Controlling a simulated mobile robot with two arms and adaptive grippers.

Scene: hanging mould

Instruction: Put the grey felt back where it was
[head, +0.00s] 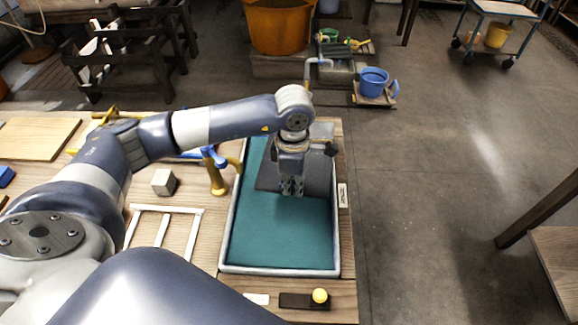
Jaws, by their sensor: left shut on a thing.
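The grey felt (318,178) is a dark grey sheet in the far half of a shallow tray with a pale rim (226,240). Teal lining (275,235) shows bare in the near half of the tray. My left gripper (291,192) points down over the felt's near edge and is shut on the felt. My arm and wrist cover part of the felt, and whether the felt lies flat or is lifted is hard to tell. My right gripper is not in view.
Left of the tray are a yellow-and-blue tool (217,172), a small pale block (164,182) and a white frame (165,208). A dark strip with a yellow knob (320,295) lies in front. Open floor is on the right.

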